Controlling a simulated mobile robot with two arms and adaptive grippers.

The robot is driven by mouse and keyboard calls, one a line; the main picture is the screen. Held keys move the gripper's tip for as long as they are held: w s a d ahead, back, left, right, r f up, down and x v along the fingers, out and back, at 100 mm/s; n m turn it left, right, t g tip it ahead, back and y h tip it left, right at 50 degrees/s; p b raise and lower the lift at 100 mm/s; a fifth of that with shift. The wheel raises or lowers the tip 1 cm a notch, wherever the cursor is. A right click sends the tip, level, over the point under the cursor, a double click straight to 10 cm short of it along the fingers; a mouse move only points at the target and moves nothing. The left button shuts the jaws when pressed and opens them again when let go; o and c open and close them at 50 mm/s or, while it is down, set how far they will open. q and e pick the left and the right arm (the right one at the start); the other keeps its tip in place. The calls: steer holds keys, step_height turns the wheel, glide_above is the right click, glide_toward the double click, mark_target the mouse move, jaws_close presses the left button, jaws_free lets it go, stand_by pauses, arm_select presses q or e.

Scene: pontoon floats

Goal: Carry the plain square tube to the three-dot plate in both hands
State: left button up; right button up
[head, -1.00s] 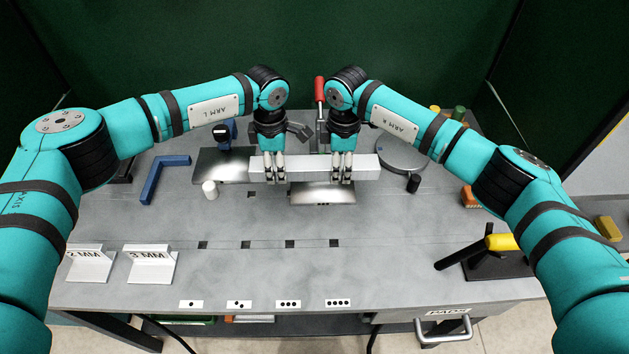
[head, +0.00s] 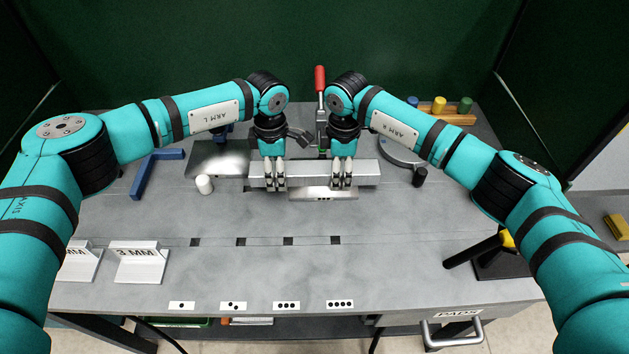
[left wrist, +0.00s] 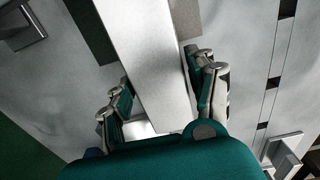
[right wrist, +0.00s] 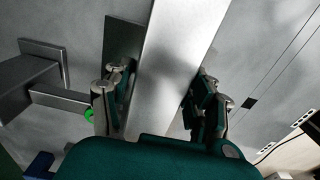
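The plain square tube (head: 315,174) is a long pale grey metal bar, lying crosswise in the head view. My left gripper (head: 274,182) is shut on its left part, and my right gripper (head: 342,182) on its right part. The tube runs between the fingers in the left wrist view (left wrist: 150,60) and the right wrist view (right wrist: 175,60). A shiny metal plate (head: 323,194) shows below the tube, partly hidden; its small front marks are too small to count. The three-dot label (head: 285,306) is on the table's front edge.
A red-handled clamp (head: 320,85) stands behind. A round grey disc (head: 400,152) and black peg (head: 419,177) are right. The table's front middle is clear.

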arm_select(q)
steer(key=shift+o, duration=0.9)
steer(key=shift+r, duration=0.1)
arm_select(e)
steer(key=shift+o, duration=0.9)
steer(key=shift+r, duration=0.15)
arm_select(q)
steer(key=shift+s+r, duration=0.1)
steer(key=shift+s, duration=0.05)
arm_select(e)
steer(key=shift+s, duration=0.15)
arm_select(q)
steer(key=shift+r, duration=0.2)
arm_select(e)
steer(key=shift+r, duration=0.1)
arm_select(q)
step_height(320, 180, up, 12)
steer(key=shift+f, duration=0.25)
arm_select(e)
step_height(320, 180, up, 12)
